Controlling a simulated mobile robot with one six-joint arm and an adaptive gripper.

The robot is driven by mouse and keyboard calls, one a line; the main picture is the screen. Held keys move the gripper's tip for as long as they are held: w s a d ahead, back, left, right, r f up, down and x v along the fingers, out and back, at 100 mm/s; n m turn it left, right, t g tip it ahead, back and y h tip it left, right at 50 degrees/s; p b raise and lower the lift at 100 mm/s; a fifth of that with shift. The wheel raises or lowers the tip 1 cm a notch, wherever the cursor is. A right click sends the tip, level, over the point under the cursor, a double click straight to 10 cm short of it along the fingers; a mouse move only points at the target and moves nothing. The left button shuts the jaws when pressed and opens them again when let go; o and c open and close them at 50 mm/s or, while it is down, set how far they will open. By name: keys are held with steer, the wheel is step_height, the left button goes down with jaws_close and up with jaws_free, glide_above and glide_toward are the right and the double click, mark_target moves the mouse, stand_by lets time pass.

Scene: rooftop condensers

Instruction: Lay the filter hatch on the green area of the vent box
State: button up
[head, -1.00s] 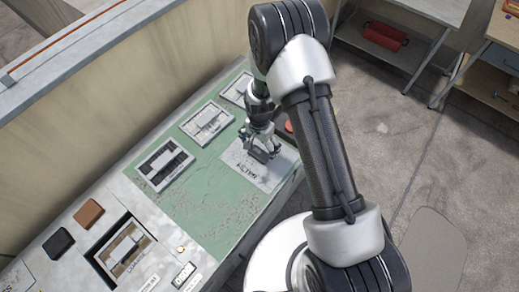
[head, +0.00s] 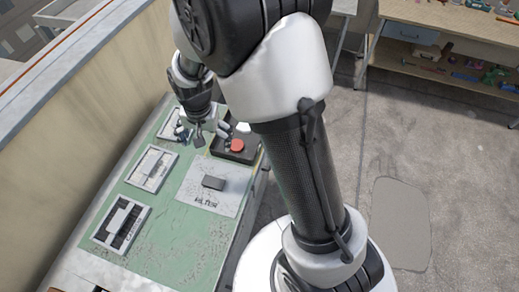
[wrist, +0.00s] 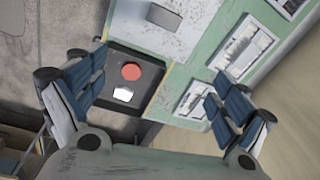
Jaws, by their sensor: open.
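The filter hatch (head: 222,197) is a pale grey plate with a dark block handle and the word FILTER. It lies flat on the green area (head: 165,235) of the vent box, near its right-hand edge. In the wrist view the hatch (wrist: 140,35) is at the top, with green beside it. My gripper (head: 208,140) is beyond the hatch, above the far end of the box and apart from the handle. In the wrist view my gripper (wrist: 155,85) has its fingers wide apart with nothing between them.
A black box with a red button (head: 237,146) stands just beyond the hatch, below my gripper. Framed vents (head: 121,223) line the left side of the green area. A wall (head: 85,120) runs along the left. A workbench with tools (head: 450,45) stands at the back right.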

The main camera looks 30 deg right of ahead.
steer(key=s+d+r+n+t, duration=0.1)
steer(key=s+d+r+n, duration=0.1)
steer(key=s+r, duration=0.45)
steer(key=s+d+r+n+t, duration=0.1)
steer(key=s+d+r, duration=0.15)
steer(key=r, duration=0.65)
steer(key=s+d+r+n+t, duration=0.1)
steer(key=s+r+n, duration=0.2)
steer(key=s, duration=1)
step_height(320, 180, up, 2)
steer(key=shift+s+d+r+n, duration=0.1)
steer(key=shift+s+d+n, duration=0.05)
steer(key=shift+s+n, duration=0.15)
